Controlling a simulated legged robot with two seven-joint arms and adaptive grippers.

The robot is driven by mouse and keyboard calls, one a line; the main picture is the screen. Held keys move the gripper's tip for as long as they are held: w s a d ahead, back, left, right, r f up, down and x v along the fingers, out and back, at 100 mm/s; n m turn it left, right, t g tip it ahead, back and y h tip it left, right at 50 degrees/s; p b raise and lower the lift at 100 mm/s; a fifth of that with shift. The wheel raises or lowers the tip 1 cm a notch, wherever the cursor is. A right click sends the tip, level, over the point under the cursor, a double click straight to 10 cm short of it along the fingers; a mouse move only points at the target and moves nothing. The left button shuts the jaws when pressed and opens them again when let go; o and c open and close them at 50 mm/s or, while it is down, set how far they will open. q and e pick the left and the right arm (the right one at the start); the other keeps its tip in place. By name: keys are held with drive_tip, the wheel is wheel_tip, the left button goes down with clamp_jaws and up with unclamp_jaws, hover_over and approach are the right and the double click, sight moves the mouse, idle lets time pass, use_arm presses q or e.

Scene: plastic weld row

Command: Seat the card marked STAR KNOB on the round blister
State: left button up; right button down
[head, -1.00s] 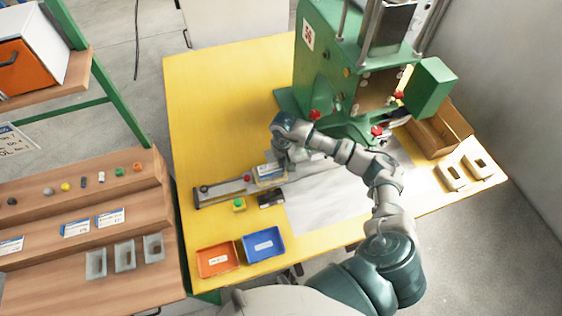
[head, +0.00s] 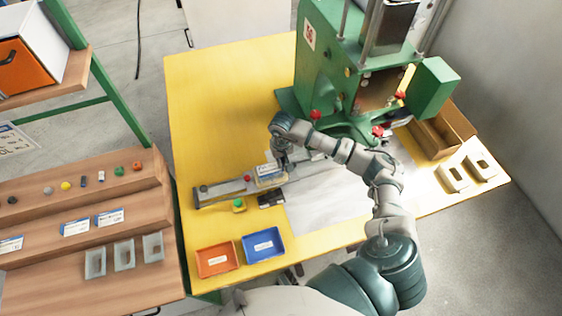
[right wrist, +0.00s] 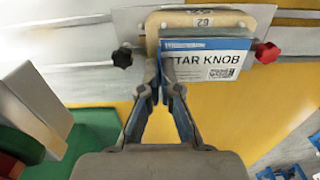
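The STAR KNOB card (right wrist: 207,66) faces the camera in the right wrist view, over a beige nest marked 62 (right wrist: 205,20). In the head view the card (head: 268,170) and nest (head: 270,182) sit at the right part of the grey slide on the yellow table. My right gripper (right wrist: 161,72) has its fingers close together at the card's left edge, with one finger covering part of the first letter. It appears shut on that edge. The round blister cannot be made out; the card and fingers cover that spot. My left gripper is not in view.
A green press (head: 330,70) stands behind the arm. Red (right wrist: 267,52) and black (right wrist: 122,57) knobs flank the nest. An orange tray (head: 217,272) and a blue tray (head: 280,254) lie at the front. Two beige nests (head: 452,190) lie at the right.

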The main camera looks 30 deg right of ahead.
drive_tip(key=shift+d+f, duration=0.15)
drive_tip(key=shift+d, duration=0.15)
drive_tip(key=shift+a+f+b, duration=0.3)
drive_tip(key=shift+a+b, duration=0.1)
drive_tip(key=shift+b, duration=0.05)
drive_tip(key=shift+f, duration=0.15)
drive_tip(key=shift+d+f, duration=0.1)
drive_tip(key=shift+d, duration=0.15)
drive_tip(key=c, duration=1.2)
unclamp_jaws()
drive_tip(key=shift+a, duration=0.15)
drive_tip(key=shift+c, duration=0.2)
drive_tip(key=c, duration=0.4)
drive_tip(key=shift+c, duration=0.2)
